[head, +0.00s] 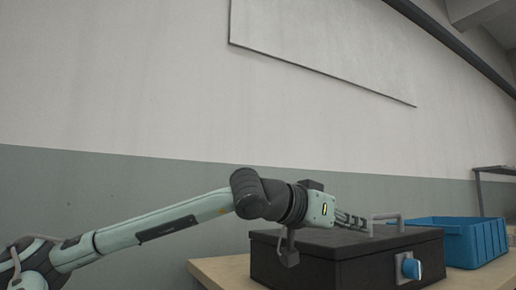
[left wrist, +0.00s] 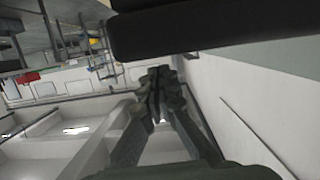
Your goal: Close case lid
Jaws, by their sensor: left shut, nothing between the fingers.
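In the left wrist view my left gripper's fingers (left wrist: 158,85) are together, and a dark edge fills the top. My right gripper is not in view.
A blue crate (head: 468,240) stands right of the case on the wooden table (head: 215,270). A grey and white wall (head: 130,120) is behind. A shelf (head: 495,170) is at the far right.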

